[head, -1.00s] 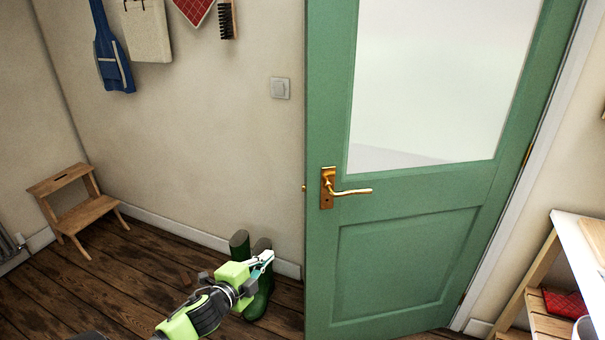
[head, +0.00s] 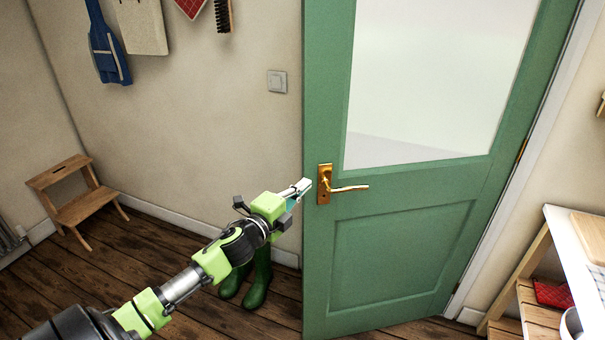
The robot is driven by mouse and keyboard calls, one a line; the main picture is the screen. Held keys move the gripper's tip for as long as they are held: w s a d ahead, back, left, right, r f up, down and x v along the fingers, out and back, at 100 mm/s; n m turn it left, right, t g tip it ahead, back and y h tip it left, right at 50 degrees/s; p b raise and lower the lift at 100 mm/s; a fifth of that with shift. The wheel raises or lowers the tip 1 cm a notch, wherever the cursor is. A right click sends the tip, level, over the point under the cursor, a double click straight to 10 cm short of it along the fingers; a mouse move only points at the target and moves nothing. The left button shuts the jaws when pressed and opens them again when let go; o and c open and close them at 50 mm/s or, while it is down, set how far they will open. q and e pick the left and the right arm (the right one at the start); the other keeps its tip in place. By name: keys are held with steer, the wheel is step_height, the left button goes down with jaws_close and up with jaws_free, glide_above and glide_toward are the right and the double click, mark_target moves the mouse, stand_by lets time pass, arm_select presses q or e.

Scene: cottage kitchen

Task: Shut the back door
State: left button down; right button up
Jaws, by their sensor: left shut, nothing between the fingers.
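The green back door (head: 400,250) with a large glass pane stands ajar, swung into the room, with its hinges on the right. Its brass handle (head: 345,188) is on the left side of the door. My left gripper (head: 304,186) is shut and empty, with its fingertips at the door's left edge, level with the handle. I cannot tell whether the fingertips touch the door. My right gripper is not in view.
Green boots (head: 258,280) stand on the floor behind my left arm. A wooden step stool (head: 75,200) is at the left. A wooden shelf unit (head: 530,310) stands right of the door. A light switch (head: 277,81) is on the wall.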

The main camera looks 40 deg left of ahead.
mark_target(310, 170)
arm_select(q)
steer(key=shift+w+a+p, duration=0.3)
steer(key=shift+w+a, duration=0.45)
steer(key=shift+w, duration=0.3)
steer(key=shift+w+a+p, duration=0.3)
steer(key=shift+w+a, duration=0.45)
steer(key=shift+w, duration=0.3)
steer(key=shift+a, duration=0.1)
